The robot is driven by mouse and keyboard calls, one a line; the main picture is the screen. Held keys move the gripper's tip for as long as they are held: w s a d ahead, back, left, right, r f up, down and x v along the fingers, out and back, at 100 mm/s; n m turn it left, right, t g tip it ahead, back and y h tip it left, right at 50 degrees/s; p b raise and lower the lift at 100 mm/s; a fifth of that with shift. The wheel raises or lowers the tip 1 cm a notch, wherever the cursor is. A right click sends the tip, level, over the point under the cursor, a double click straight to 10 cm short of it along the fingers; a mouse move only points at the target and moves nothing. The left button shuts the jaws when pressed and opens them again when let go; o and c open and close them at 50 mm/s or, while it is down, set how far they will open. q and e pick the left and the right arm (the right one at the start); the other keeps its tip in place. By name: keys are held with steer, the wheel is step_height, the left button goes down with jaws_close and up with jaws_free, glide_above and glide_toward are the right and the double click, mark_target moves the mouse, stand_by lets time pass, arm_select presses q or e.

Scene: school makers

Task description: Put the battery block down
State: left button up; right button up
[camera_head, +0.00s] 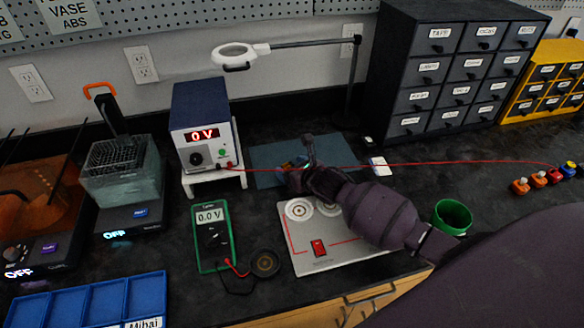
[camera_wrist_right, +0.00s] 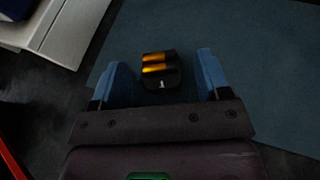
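The battery block (camera_wrist_right: 160,72) is a small black holder with two orange-gold cells. In the right wrist view it sits between the two blue fingers of my right gripper (camera_wrist_right: 160,62), over the blue mat (camera_wrist_right: 255,60). The fingers are spread wider than the block, with a clear gap on its right side. In the head view my right gripper (camera_head: 300,166) is low over the mat (camera_head: 265,180), and the block is mostly hidden there. I cannot tell whether the block rests fully on the mat. My left gripper is out of view.
A power supply (camera_head: 203,130) reading 0 V stands left of the mat. A multimeter (camera_head: 211,238) and a white board (camera_head: 318,262) with a red switch lie in front. A red wire (camera_head: 450,163) runs rightward past my gripper. A green cup (camera_head: 453,217) stands right.

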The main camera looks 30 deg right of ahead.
steer(key=shift+r, duration=0.15)
steer(key=p+v, duration=0.2)
steer(key=v, duration=1)
stand_by(0.4)
